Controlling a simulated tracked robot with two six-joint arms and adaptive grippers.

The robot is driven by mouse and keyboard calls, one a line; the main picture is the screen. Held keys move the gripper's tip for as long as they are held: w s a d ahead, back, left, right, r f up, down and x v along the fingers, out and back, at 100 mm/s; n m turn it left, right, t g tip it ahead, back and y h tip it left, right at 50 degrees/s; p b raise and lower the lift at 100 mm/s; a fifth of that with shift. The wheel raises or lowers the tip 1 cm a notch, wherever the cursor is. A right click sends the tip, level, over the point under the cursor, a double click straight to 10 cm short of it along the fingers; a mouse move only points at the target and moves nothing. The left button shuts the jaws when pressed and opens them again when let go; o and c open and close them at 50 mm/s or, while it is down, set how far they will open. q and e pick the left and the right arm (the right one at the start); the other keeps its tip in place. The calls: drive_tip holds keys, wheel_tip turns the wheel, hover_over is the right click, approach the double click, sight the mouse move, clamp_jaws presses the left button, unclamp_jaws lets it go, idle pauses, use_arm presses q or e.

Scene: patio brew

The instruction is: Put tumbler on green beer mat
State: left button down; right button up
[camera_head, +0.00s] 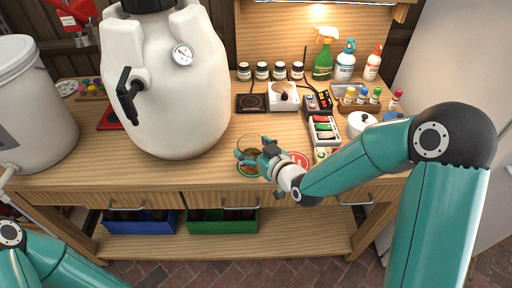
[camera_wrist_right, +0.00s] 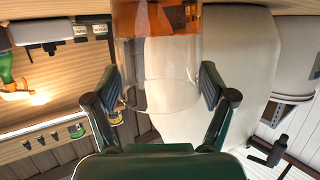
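My right gripper (camera_head: 256,155) is low over the front of the wooden bench. In the right wrist view the gripper's two fingers (camera_wrist_right: 162,88) are closed against both sides of a clear glass tumbler (camera_wrist_right: 157,62) with amber liquid in it. A green beer mat (camera_head: 241,170) lies under the gripper near the bench's front edge, partly hidden by it. In the head view the tumbler is hard to make out at the gripper, and I cannot tell whether it touches the mat. Only part of my left arm shows at the lower left; its gripper is out of view.
A red mat (camera_head: 300,158) lies just right of the gripper. A large white fermenter (camera_head: 170,90) with a black tap stands to the left. A tray of red and green items (camera_head: 323,130), a white pot (camera_head: 361,121), a hotplate (camera_head: 251,103) and several jars and bottles stand behind.

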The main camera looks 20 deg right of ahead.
drive_tip(key=shift+o, duration=1.1)
drive_tip(key=shift+r, duration=0.2)
drive_tip(key=shift+s+d, duration=0.1)
drive_tip(key=shift+s, duration=0.15)
drive_tip(key=b+v, duration=0.1)
drive_tip(key=v, duration=0.5)
drive_tip(key=b, duration=0.8)
approach(260, 153)
drive_tip(key=shift+w+f, duration=0.1)
drive_tip(key=shift+w, duration=0.6)
